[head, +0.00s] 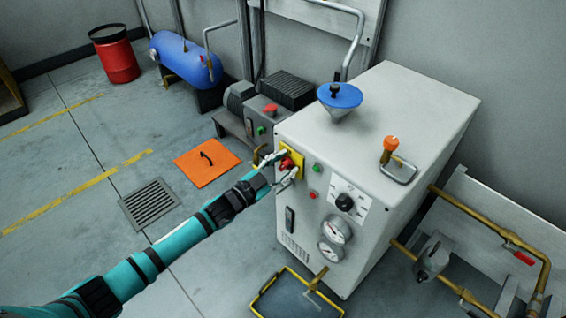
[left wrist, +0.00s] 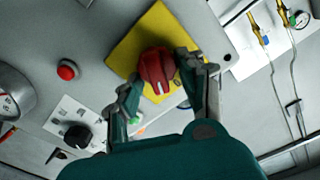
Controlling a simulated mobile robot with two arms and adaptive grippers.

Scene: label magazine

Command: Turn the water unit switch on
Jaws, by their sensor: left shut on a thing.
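The water unit is a large light-grey cabinet (head: 390,130) at the right of the head view. Its switch is a red rotary knob on a yellow plate (head: 293,160) near the top left of the front panel. In the left wrist view the red knob (left wrist: 157,68) stands in front of the yellow plate (left wrist: 122,52), with a pale mark on its lower edge. My left gripper (head: 275,165) is at the knob, its fingers (left wrist: 158,82) on either side and shut on it. The fingers partly cover the knob. My right gripper does not show.
The panel also has a green button (head: 317,168), a red button (head: 313,195), a black dial (head: 345,201) and gauges (head: 331,252). A blue funnel (head: 340,96) and an orange-topped part (head: 390,144) stand on top. A yellow-rimmed tray (head: 290,300) lies below.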

